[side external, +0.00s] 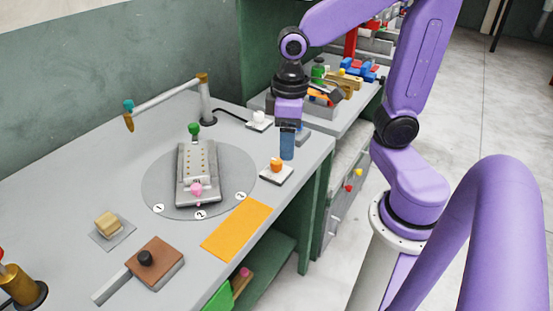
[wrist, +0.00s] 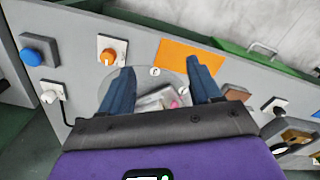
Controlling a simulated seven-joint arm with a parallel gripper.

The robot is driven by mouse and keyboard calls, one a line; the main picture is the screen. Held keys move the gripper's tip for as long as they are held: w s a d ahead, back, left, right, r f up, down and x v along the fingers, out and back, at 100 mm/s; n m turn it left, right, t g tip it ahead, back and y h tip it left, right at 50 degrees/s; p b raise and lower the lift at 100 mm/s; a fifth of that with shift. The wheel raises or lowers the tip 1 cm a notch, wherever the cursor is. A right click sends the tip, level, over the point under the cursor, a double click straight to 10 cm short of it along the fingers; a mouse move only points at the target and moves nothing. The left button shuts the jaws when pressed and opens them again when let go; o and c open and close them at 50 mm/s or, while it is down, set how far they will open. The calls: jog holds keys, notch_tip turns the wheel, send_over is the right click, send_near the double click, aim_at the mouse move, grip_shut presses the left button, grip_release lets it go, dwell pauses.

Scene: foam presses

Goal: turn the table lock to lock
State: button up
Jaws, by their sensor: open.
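No label marks the table lock. An orange knob (side external: 276,165) on a white square plate sits at the table's right edge, beside the grey round turntable (side external: 235,190); the knob also shows in the wrist view (wrist: 107,57), left of my fingers. My gripper (side external: 287,157) points down above the table near this knob, with blue fingers. In the wrist view my gripper (wrist: 160,68) is open and empty, its fingers apart over the turntable. The turntable carries a grey plate (side external: 197,165) with a green knob and a pink knob, and numbered marks on its rim.
A white knob (side external: 259,117) stands behind the orange one. A blue button (wrist: 38,54) shows in the wrist view. An orange mat (side external: 236,229), a brown block with a black knob (side external: 155,265) and a jointed arm on a post (side external: 170,97) are around the turntable.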

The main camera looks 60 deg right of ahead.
aim_at(277, 160)
jog(key=w+d+m, duration=0.8)
jog(key=w+d, duration=0.1)
jog(key=d, duration=0.1)
notch_tip(277, 160, down, 17)
jog(key=shift+w+d+r, duration=0.1)
jog(key=shift+w+r, duration=0.05)
jog(key=shift+r, duration=0.05)
dwell(0.3)
jog(key=c, duration=1)
